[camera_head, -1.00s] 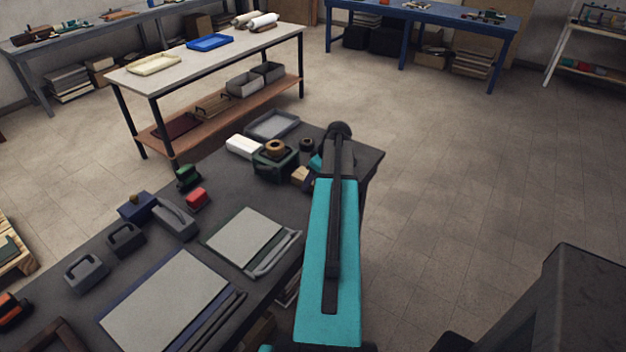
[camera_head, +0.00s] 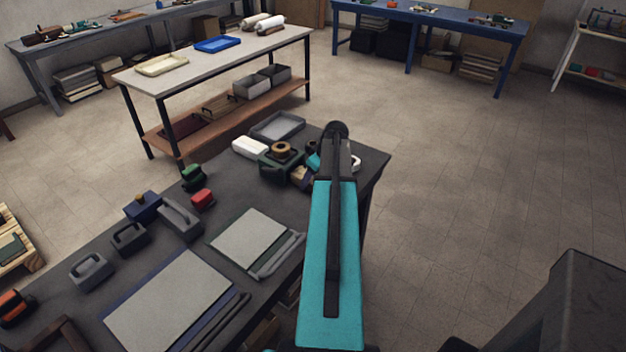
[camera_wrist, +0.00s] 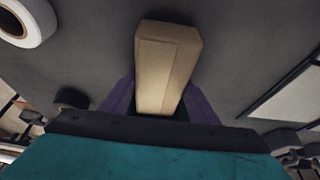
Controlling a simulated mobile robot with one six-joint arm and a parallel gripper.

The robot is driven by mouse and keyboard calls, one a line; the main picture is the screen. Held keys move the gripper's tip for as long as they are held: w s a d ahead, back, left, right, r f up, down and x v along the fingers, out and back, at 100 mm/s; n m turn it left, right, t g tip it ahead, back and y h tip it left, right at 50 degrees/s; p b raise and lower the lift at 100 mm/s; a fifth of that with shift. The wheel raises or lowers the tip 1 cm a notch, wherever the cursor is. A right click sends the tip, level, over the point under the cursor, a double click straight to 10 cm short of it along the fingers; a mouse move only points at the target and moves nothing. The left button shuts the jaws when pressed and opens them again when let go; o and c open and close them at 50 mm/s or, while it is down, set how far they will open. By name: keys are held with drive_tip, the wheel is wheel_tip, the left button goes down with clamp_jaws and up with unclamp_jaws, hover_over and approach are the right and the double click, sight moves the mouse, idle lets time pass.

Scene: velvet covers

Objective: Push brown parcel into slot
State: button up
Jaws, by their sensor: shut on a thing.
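The brown parcel (camera_wrist: 165,60) is a tan, box-shaped block in the wrist view. It sits between the two purple fingers of my gripper (camera_wrist: 160,104), which is shut on it. Its far end sticks out beyond the fingers, over a dark grey surface. In the head view a small part of the parcel (camera_head: 299,177) shows at the left of my teal arm, near the far end of the dark bench. The arm hides most of the gripper there. I cannot make out a slot in either view.
The dark bench (camera_head: 75,232) holds a green container (camera_head: 276,168), a grey tray (camera_head: 278,126), a white block (camera_head: 249,147) and a red block (camera_head: 203,198). A white ring (camera_wrist: 38,22) lies at the wrist view's upper left. Open floor (camera_head: 455,190) lies right of the bench.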

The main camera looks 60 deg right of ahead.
drive_tip(key=shift+w, duration=0.85)
idle(0.4)
drive_tip(key=o, duration=1.4)
drive_tip(key=shift+c, duration=0.2)
drive_tip(key=shift+r, duration=0.15)
drive_tip(key=b+v, duration=0.3)
drive_tip(key=v, duration=1)
drive_tip(key=shift+s+r, duration=0.2)
